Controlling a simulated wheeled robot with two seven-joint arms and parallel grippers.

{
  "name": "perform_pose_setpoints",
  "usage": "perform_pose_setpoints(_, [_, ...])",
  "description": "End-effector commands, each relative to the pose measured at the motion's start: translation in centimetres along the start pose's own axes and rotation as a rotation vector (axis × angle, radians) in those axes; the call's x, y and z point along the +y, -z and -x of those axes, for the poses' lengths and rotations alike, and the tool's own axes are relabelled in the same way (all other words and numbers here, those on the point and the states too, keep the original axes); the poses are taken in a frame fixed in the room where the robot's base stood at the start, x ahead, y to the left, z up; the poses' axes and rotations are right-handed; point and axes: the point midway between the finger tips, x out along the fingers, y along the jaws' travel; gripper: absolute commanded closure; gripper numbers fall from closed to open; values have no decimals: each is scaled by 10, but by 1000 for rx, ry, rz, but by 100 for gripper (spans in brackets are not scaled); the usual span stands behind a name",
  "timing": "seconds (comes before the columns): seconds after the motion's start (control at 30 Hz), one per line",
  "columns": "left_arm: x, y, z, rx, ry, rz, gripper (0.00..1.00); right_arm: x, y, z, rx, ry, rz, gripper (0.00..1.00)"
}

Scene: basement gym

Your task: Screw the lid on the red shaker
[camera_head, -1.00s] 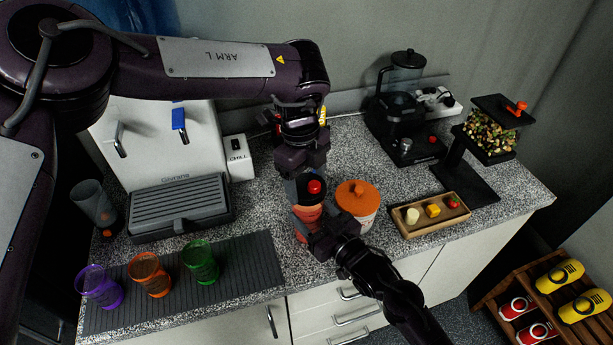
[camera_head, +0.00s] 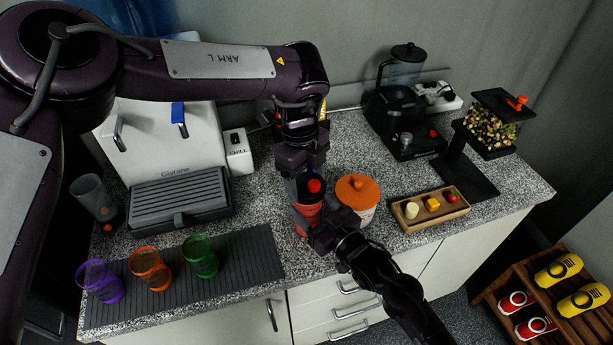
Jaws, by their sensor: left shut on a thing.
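The red shaker (camera_head: 307,217) stands upright on the speckled counter in the middle of the view. Its dark lid (camera_head: 309,194) with a red cap (camera_head: 314,186) is at the top of the shaker; whether it is fully seated cannot be told. My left gripper (camera_head: 305,183) points down from above and is shut on the lid. My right gripper (camera_head: 314,230) comes in from the lower right at the shaker's front side. Its fingers overlap the shaker's body, and whether they grip it is hidden.
An orange-lidded jar (camera_head: 358,194) stands close to the right of the shaker. A wooden tray (camera_head: 428,220) lies farther right. A ribbed mat (camera_head: 245,262) with purple, orange and green cups is at left.

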Motion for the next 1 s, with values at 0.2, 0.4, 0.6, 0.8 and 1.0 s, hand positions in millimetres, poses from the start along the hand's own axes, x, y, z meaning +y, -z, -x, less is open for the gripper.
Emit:
perform_pose_setpoints(0.2, [0, -1, -4, -1, 1, 1, 52, 0, 0, 0, -1, 0, 0, 80])
perform_pose_setpoints(0.4, [0, -1, -6, -2, 0, -12, 52, 0, 0, 0, -1, 0, 0, 100])
perform_pose_setpoints(0.6, [-1, -1, -6, -4, -34, -278, 52, 0, 0, 0, -1, 0, 0, 100])
perform_pose_setpoints(0.8, [-2, 0, -6, -7, -93, -749, 52, 0, 0, 0, -1, 0, 0, 100])
perform_pose_setpoints(1.0, [-3, 0, -6, -9, -158, -1277, 52, 0, 0, 0, -1, -1, 0, 100])
